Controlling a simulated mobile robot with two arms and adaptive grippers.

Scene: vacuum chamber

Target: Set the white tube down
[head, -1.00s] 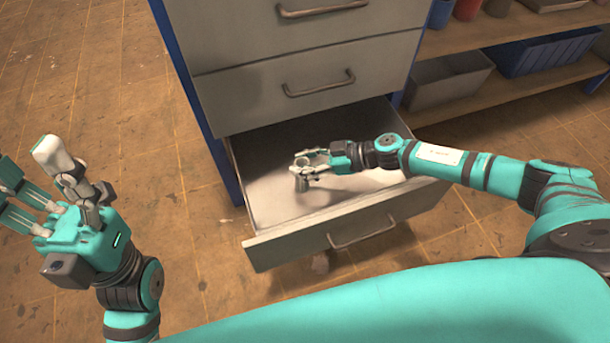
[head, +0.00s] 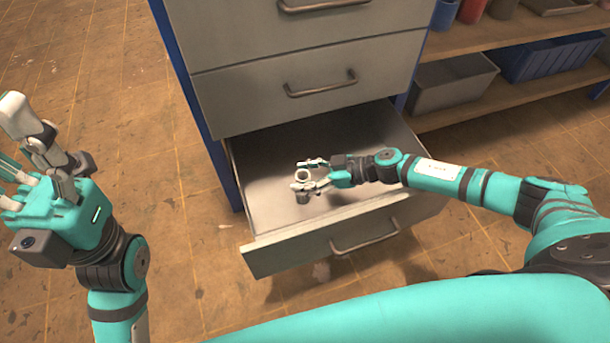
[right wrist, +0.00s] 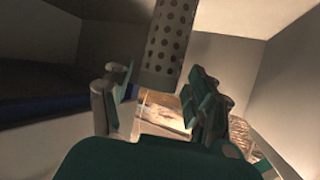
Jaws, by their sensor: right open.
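The white tube (head: 302,175) shows in the head view as a pale ring with a short body below it, inside the open drawer (head: 262,205). It looks upright; its contact with the drawer floor is hard to see. My right gripper (head: 311,175) is open, with one finger on each side of the tube. In the right wrist view the tube (right wrist: 168,42) is a cylinder with dark dots between the spread fingers (right wrist: 165,100), with a clear gap to the right finger. My left gripper (head: 12,150) is open and empty at the left, away from the drawer.
The drawer belongs to a grey cabinet (head: 290,60) with blue sides; the drawers above are shut. The open drawer's floor around the tube is largely bare. A shelf with a grey bin (head: 455,88) and a blue bin (head: 552,58) stands at the right.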

